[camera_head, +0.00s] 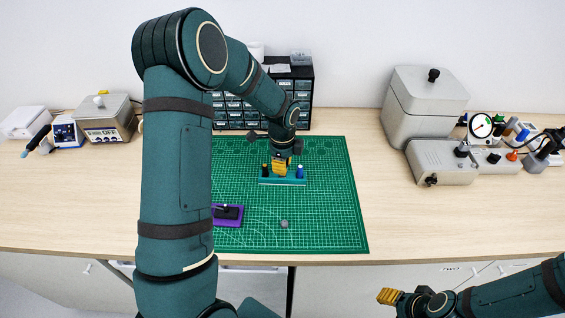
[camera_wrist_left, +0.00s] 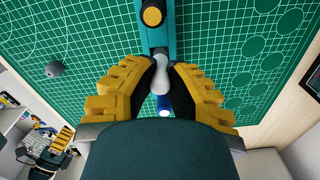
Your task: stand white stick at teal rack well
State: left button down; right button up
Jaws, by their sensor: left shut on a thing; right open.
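The teal rack (camera_head: 283,183) lies on the green cutting mat; it also shows in the left wrist view (camera_wrist_left: 154,32). A black stick with a yellow top (camera_head: 265,170) stands at its left end and a blue stick (camera_head: 300,172) at its right end. My left gripper (camera_head: 280,172) is over the rack's middle, between those two. In the left wrist view its yellow fingers (camera_wrist_left: 160,82) are shut on the white stick (camera_wrist_left: 160,72). The stick's lower end is hidden, so I cannot tell whether it sits in the well. My right gripper (camera_head: 388,296) is open at the lower right, off the bench.
A purple block (camera_head: 228,222) with a black piece on it and a small grey lump (camera_head: 284,223) lie on the mat (camera_head: 335,215). A drawer cabinet (camera_head: 301,90) stands behind the rack. Grey equipment (camera_head: 425,105) stands at right. The mat's right side is clear.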

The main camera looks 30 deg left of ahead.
pick_arm(q)
jog(key=shift+f, duration=0.45)
jog(key=shift+f+b, duration=0.3)
jog(key=shift+b, duration=0.05)
dwell(0.4)
jog(key=c, duration=1)
grip_release()
notch_tip(320, 180, up, 12)
jog(key=shift+r, duration=0.1)
jog(key=shift+s, duration=0.1)
